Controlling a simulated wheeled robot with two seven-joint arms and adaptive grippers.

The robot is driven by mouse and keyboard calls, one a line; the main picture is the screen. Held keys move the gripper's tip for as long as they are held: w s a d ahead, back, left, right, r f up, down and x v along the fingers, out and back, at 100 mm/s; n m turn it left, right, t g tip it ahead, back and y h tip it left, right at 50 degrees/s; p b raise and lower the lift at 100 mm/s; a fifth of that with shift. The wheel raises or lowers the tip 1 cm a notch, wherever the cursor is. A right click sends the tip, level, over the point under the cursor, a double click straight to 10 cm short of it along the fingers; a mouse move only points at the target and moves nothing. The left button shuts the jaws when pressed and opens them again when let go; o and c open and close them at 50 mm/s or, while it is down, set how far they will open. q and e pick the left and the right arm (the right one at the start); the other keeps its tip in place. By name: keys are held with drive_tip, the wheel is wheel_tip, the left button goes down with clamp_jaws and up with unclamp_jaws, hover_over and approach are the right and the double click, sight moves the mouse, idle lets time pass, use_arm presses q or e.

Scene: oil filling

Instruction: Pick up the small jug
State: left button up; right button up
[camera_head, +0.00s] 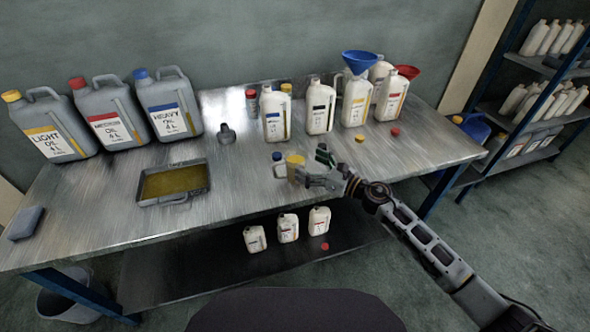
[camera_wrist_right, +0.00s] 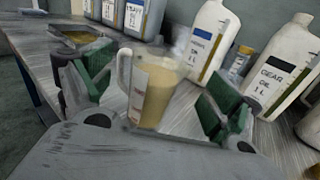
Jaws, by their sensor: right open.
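The small jug (camera_head: 295,169) is a clear measuring jug with yellow oil in it and a pale handle on its left. It stands upright near the front middle of the metal workbench. My right gripper (camera_head: 314,170) is open at the jug's right side. In the right wrist view the jug (camera_wrist_right: 152,92) shows between the two green-padded fingers, its handle toward the left finger. I see a gap between the jug and the right finger. I cannot tell whether the left finger touches the handle. My left gripper is not in view.
Behind the jug stand several white oil bottles (camera_head: 321,106), one with a blue funnel (camera_head: 361,62). Large grey oil cans (camera_head: 110,114) stand at the back left, with an oil tray (camera_head: 204,168) in front. Bare bench (camera_head: 432,140) lies to the right.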

sight(287, 153)
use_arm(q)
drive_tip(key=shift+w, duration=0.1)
use_arm(e)
drive_tip(key=shift+w+a, duration=0.25)
drive_tip(key=shift+a, duration=0.2)
drive_tip(key=x, duration=0.3)
drive_tip(key=shift+a+p, duration=0.1)
drive_tip(key=shift+p, duration=0.25)
drive_tip(key=shift+w+a, duration=0.3)
drive_tip(key=shift+a, duration=0.15)
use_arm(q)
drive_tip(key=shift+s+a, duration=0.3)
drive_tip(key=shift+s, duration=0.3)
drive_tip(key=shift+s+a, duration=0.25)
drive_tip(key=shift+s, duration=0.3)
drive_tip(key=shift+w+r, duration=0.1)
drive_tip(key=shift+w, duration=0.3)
use_arm(e)
drive_tip(key=c, duration=1.4)
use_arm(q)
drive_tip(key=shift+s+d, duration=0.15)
use_arm(e)
drive_tip(key=shift+c, duration=1.1)
